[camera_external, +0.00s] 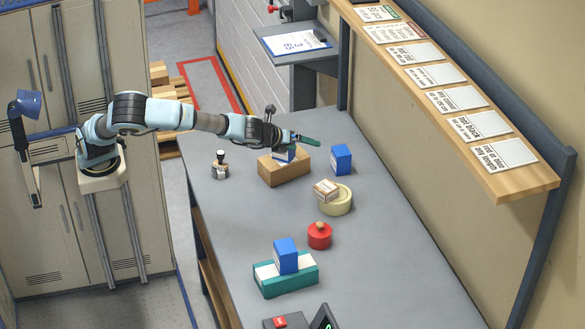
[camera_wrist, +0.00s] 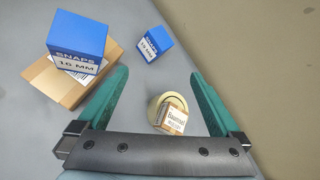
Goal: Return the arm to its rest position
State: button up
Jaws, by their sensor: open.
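My gripper (camera_external: 293,138) is at the end of my outstretched arm, above the far part of the grey table (camera_external: 240,250). In the wrist view its two green fingers (camera_wrist: 158,95) stand wide apart with nothing held between them. In the external view the gripper partly hides this blue box (camera_external: 284,155) above the cardboard box (camera_external: 283,172).
Another blue box (camera_external: 341,160) stands to the right. A small carton (camera_external: 326,190) rests on a tape roll (camera_external: 341,203). A red round item (camera_external: 319,236) and a blue box (camera_external: 286,256) on a teal box (camera_external: 285,277) are nearer. A wooden shelf (camera_external: 450,90) runs along the right wall.

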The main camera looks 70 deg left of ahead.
jog(key=s+a+r+n+g+h, duration=0.1)
jog(key=s+a+r+n+h, duration=0.15)
jog(key=a+n, duration=0.85)
jog(key=s+a+f+n+g+p, duration=0.1)
jog(key=s+n, duration=0.3)
jog(key=s, duration=0.5)
jog(key=s+a+f+n+g+h+p, duration=0.1)
jog(key=s+a+f+n+g, duration=0.2)
jog(key=s, duration=0.7)
jog(key=s+a+f+n+g+p, duration=0.1)
jog(key=s+a+f+n+g, duration=0.1)
jog(key=s+n, duration=0.3)
jog(key=s+f+g, duration=0.1)
jog(key=s, duration=0.3)
jog(key=shift+s+n, duration=0.3)
jog(key=shift+n, duration=0.1)
jog(key=shift+a+f+h, duration=0.1)
jog(key=shift+h, duration=0.15)
